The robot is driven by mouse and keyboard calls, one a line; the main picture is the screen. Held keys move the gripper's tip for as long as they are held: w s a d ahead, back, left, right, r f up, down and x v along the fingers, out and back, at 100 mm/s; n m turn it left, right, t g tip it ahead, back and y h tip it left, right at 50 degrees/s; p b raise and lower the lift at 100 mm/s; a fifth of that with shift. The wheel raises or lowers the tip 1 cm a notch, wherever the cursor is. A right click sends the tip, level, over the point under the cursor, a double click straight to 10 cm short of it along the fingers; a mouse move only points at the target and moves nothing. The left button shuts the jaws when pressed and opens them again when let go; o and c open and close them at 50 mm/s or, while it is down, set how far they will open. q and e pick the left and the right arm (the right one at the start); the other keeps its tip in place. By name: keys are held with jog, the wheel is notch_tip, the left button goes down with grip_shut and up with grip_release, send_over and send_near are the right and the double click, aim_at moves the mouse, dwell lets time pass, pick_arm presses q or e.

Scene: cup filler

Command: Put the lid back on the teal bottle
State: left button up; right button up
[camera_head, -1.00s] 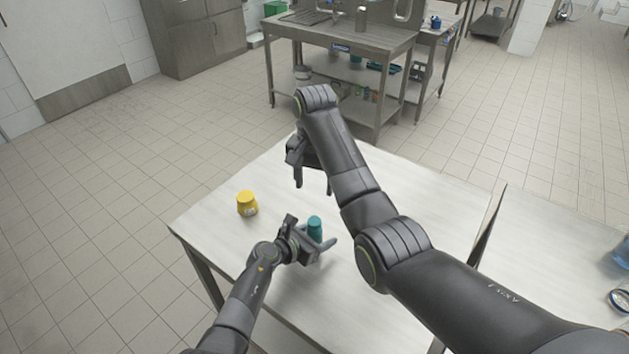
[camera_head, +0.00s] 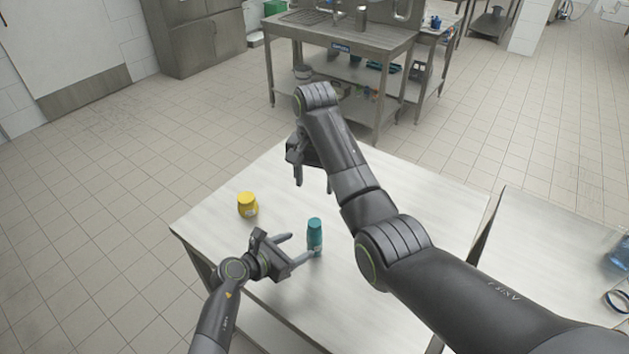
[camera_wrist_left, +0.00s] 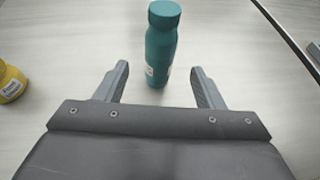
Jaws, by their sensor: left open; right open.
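The teal bottle (camera_head: 314,240) stands upright on the white table, and its teal lid (camera_head: 314,223) sits on its top. In the left wrist view the bottle (camera_wrist_left: 160,50) and its lid (camera_wrist_left: 164,12) show ahead of the fingers, with a white label low on the body. My left gripper (camera_head: 301,246) is open and empty, its fingers pointing at the bottle from the left. My right gripper (camera_head: 313,184) is open and empty above the table's far part, partly hidden by its own arm.
A yellow container (camera_head: 247,205) stands on the table (camera_head: 215,215) near its left edge; it also shows in the left wrist view (camera_wrist_left: 10,82). A steel counter (camera_head: 345,40) stands behind. A blue clear container (camera_head: 619,252) and a ring-shaped item (camera_head: 617,300) are at the far right.

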pick_arm(q)
jog(key=v, duration=0.8)
jog(key=shift+b, duration=0.45)
